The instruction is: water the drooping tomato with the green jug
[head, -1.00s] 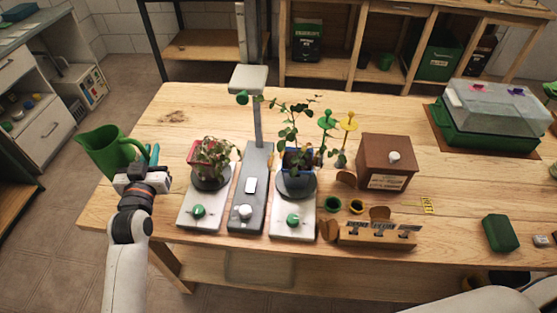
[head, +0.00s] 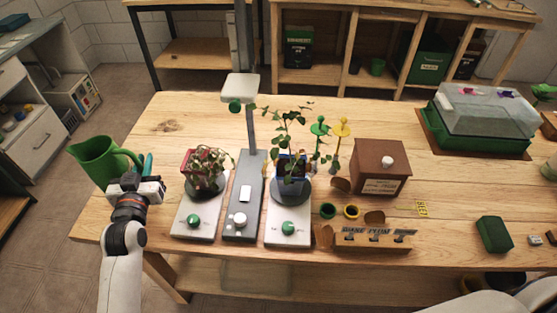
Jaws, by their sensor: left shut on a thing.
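The green jug (head: 93,160) is at the left end of the table in the head view, with its handle toward the right. My left gripper (head: 146,178) is shut on the jug's handle side; its fingers partly hide the handle. I cannot tell whether the jug's base touches the table. A low plant (head: 208,160) in a red pot has leaves hanging over the rim, right of my left gripper and apart from it. A taller plant (head: 290,130) in a blue pot (head: 291,167) stands further right. I cannot tell for certain which is the drooping tomato. My right gripper is out of view.
The pots stand on dial bases, with a grey lamp stand (head: 246,190) between them. Green and yellow markers (head: 340,132), a brown box (head: 381,168), a labelled wooden block (head: 372,238) and a clear-lidded green propagator (head: 480,120) are to the right. The table's back left is clear.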

